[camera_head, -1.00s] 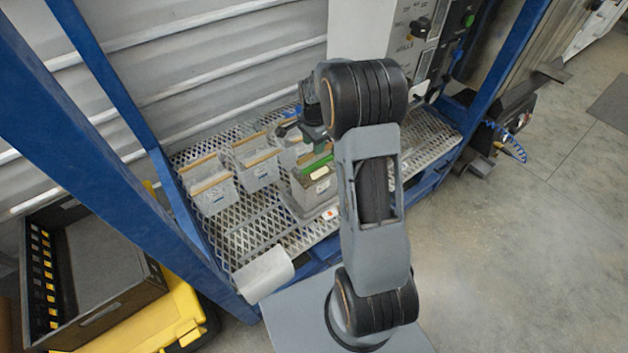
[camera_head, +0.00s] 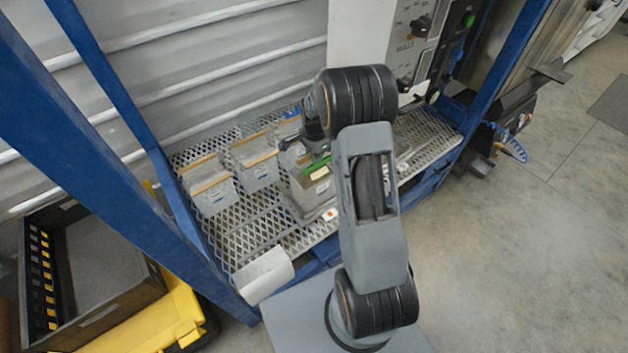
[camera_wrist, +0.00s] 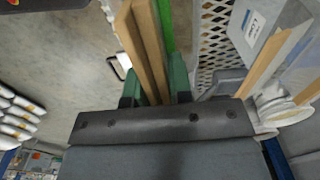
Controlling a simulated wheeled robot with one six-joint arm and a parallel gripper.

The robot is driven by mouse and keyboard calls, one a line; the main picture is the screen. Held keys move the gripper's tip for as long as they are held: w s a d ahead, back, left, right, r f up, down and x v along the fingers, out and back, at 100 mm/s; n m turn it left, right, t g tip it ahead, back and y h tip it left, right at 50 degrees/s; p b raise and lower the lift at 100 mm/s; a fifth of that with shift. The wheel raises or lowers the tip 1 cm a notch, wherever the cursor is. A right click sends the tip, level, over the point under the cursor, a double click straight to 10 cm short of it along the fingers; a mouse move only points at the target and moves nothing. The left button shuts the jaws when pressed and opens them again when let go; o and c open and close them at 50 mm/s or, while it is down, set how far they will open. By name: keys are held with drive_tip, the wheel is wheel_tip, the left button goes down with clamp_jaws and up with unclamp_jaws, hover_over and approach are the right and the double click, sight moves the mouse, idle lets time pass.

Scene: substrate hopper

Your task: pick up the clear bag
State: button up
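Several clear bags with brown bars along their tops stand on a mesh shelf (camera_head: 250,212) in the head view. One is at the left (camera_head: 211,187), one in the middle (camera_head: 257,163), and one is partly hidden by my gripper. A greyish bag with a green top strip (camera_head: 315,187) stands in front of them. My gripper (camera_head: 303,150) is low over the bags at the right of the group. In the wrist view its green fingers (camera_wrist: 154,88) are apart, with brown bars (camera_wrist: 148,45) running between them and a green strip (camera_wrist: 168,25) beside these. Whether the fingers touch the bars is unclear.
A control panel (camera_head: 405,45) with knobs stands behind the shelf on the right. Blue frame posts (camera_head: 90,150) rise at the left. A black crate (camera_head: 100,270) sits on a yellow case at lower left.

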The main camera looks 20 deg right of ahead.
clamp_jaws()
drive_tip(key=shift+w+r, duration=0.1)
drive_tip(key=shift+r, duration=0.2)
